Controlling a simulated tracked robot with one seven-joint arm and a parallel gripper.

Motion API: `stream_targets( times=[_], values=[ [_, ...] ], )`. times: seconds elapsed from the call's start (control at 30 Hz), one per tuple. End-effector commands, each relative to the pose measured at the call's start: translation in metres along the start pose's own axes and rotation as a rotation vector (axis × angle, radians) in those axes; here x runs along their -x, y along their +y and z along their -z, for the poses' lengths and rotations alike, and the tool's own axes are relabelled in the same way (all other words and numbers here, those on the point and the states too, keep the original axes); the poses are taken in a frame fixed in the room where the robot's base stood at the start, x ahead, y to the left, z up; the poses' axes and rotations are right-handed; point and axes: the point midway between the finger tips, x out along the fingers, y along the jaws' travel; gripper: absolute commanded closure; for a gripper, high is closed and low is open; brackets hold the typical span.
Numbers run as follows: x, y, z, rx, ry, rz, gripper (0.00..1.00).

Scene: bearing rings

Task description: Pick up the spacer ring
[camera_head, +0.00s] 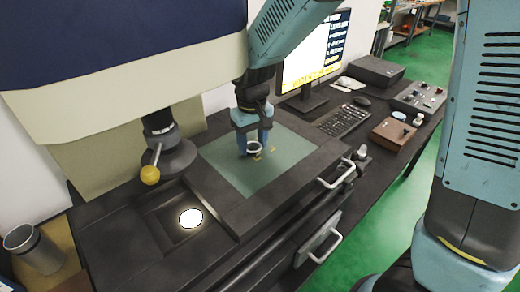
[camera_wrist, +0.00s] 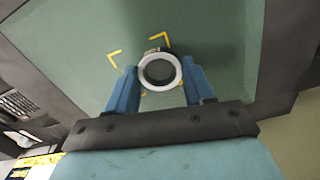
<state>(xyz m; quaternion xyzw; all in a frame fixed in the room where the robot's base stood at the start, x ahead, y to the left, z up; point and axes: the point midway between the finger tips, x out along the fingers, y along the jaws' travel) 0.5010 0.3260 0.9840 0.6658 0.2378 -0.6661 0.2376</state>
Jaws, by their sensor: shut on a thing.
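The spacer ring (camera_wrist: 145,74) is a pale, white-grey ring with an open centre. In the wrist view it sits between the two blue fingers of my gripper (camera_wrist: 160,80), which are shut on its sides. In the head view the ring (camera_head: 254,146) shows at the tips of my gripper (camera_head: 254,142), over the green plate (camera_head: 228,164). A dark piece shows at the ring's far edge in the wrist view; I cannot tell what it is. I cannot tell whether the ring touches the plate.
Yellow corner marks (camera_wrist: 114,58) lie on the plate beside the ring. A machine spindle with a yellow knob (camera_head: 150,175) stands to the left, near a bright round spot (camera_head: 190,218). Metal handles (camera_head: 337,175) are at the front. A keyboard (camera_head: 343,120) and control boxes (camera_head: 394,133) lie to the right.

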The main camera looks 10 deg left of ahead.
Motion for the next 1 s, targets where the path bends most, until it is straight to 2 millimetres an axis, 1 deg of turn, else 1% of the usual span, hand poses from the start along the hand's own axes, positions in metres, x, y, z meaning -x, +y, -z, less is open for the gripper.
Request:
stream_targets(
  times=[0.03, 0.27, 0.47, 0.57, 0.67, 1.0],
  values=[
    [0.000, 0.000, 0.000, 0.000, 0.000, 0.000, 0.59],
    [0.000, 0.000, 0.000, 0.000, 0.000, 0.000, 0.81],
    [0.001, 0.000, 0.000, -0.001, 0.000, 0.000, 0.81],
    [0.005, 0.000, 0.000, -0.001, 0.002, 0.000, 0.81],
    [0.017, 0.000, 0.001, -0.001, 0.005, 0.000, 0.81],
    [0.076, 0.001, 0.001, -0.001, 0.004, 0.000, 0.81]
  ],
)
